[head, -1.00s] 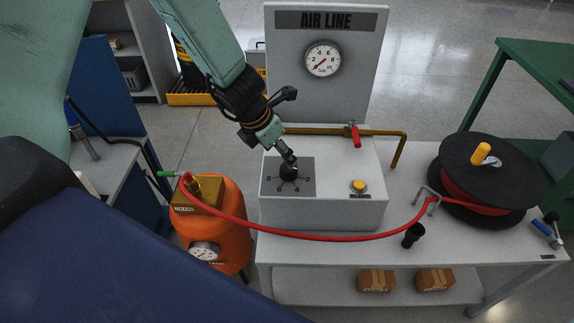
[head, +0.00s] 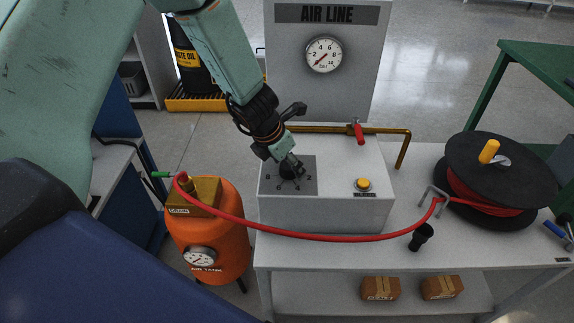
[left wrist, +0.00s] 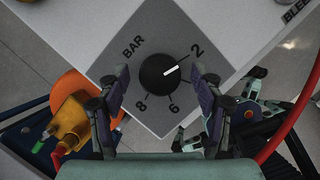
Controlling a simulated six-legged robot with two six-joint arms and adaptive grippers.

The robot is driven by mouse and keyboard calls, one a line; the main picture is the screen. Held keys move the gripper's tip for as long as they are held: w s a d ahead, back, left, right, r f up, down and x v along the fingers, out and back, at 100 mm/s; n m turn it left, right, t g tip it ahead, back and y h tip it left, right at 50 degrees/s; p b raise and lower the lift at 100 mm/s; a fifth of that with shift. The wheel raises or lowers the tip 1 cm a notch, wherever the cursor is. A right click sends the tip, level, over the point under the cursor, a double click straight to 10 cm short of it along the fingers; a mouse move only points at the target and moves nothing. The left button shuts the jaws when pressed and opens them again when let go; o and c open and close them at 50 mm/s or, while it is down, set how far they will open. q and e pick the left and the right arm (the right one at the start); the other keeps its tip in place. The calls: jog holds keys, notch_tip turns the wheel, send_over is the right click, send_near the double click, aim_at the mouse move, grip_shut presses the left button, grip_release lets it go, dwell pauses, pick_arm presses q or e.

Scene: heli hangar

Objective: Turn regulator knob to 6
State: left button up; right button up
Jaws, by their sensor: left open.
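The regulator knob (left wrist: 158,73) is round and black with a white pointer line. It sits on a grey dial plate (left wrist: 125,35) marked BAR, with 2, 6 and 8 legible; the 4 is hidden behind a finger. The pointer aims towards the 2. In the head view the knob (head: 287,174) is partly covered by my left gripper (head: 292,166), which is over it from above. In the left wrist view my left gripper (left wrist: 160,76) is open, one finger on each side of the knob with gaps. My right gripper is not in view.
The AIR LINE panel carries a gauge (head: 324,55) with its needle at lower left. A red-handled valve (head: 359,133), a yellow bleed button (head: 363,184) and a red hose (head: 330,237) are nearby. An orange air tank (head: 215,235) stands left, a hose reel (head: 490,180) right.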

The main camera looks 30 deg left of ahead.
pick_arm(q)
jog(key=c, duration=1.1)
jog(key=shift+c, duration=0.2)
